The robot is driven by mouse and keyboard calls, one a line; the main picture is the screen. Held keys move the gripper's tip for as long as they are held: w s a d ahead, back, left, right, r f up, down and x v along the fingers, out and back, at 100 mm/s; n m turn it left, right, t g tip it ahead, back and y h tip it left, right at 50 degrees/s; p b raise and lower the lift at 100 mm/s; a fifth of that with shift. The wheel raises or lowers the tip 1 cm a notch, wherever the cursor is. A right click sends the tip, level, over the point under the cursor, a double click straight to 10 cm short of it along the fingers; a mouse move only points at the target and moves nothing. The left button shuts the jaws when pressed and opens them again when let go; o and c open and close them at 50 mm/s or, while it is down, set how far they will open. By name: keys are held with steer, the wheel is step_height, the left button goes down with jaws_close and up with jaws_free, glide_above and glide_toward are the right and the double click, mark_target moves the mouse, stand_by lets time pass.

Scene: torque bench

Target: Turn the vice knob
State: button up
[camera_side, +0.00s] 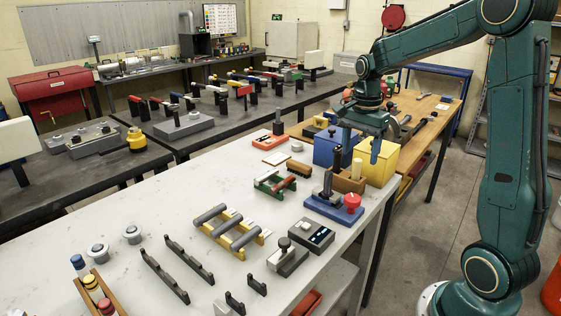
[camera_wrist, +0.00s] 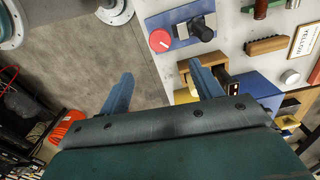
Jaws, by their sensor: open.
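A blue base (camera_side: 330,210) near the bench's right edge carries a red knob (camera_side: 352,202) and a dark upright part with a black top. In the wrist view the same blue base (camera_wrist: 180,40) shows at the top, with the red knob (camera_wrist: 160,40) and a black round knob (camera_wrist: 203,31). I cannot tell for sure which part is the vice knob. My gripper (camera_side: 356,158) is open and empty, behind the blue base and above it in the side view. In the wrist view its two blue fingers (camera_wrist: 161,76) are spread, below the red knob and apart from it.
A yellow box (camera_side: 379,163) and a blue box (camera_side: 326,151) stand close by my gripper. A wooden block (camera_side: 347,183) with a pale peg is beside the blue base. The floor is open right of the bench.

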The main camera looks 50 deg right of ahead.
mark_target(353, 197)
steer(key=shift+f, duration=0.1)
step_height(353, 197, down, 14)
steer(key=shift+r, duration=0.2)
stand_by(0.5)
steer(key=c, duration=1)
